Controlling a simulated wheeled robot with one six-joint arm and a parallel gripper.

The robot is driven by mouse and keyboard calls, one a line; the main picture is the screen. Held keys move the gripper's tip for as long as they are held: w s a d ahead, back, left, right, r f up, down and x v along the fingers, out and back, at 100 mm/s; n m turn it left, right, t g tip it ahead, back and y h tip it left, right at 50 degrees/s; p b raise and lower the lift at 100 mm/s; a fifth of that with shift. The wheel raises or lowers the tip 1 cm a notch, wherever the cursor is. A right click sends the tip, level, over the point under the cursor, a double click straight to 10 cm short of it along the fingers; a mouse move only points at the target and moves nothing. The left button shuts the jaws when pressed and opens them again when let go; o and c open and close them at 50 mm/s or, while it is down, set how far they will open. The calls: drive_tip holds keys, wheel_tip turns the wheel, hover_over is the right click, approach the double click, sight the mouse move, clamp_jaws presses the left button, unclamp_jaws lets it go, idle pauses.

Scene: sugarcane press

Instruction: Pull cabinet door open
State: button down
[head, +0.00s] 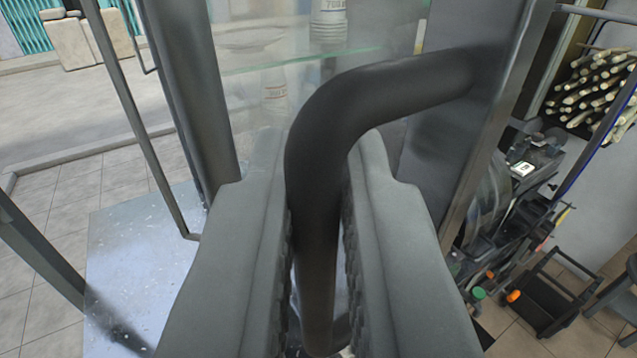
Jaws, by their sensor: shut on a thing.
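A dark curved bar handle (322,170) rises through the middle of the head view and bends right to join the grey metal frame of the cabinet door (455,140). My gripper (322,235) is shut on the handle, with one finger on each side of its upright part. The fingers hide parts of the lower handle. Behind the handle, clear glass shows a glass shelf (300,58) with stacked white cups (328,18) and another cup (274,88) below. I cannot tell whether the door stands ajar.
Thin metal posts (140,110) stand at the left, above a light speckled panel (135,245) and tiled floor.

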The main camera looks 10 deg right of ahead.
drive_tip(key=shift+s+a+m+h, duration=0.15)
drive_tip(key=shift+a+h, duration=0.1)
drive_tip(key=shift+a, duration=0.25)
drive_tip(key=shift+s+a+m+h, duration=0.15)
drive_tip(key=shift+a+h, duration=0.1)
drive_tip(key=shift+a, duration=0.25)
drive_tip(key=c, duration=1.6)
unclamp_jaws()
drive_tip(key=shift+f, duration=0.1)
drive_tip(key=shift+c, duration=0.2)
drive_tip(key=s+a, duration=0.3)
drive_tip(key=s, duration=1.4)
drive_tip(key=shift+a, duration=0.1)
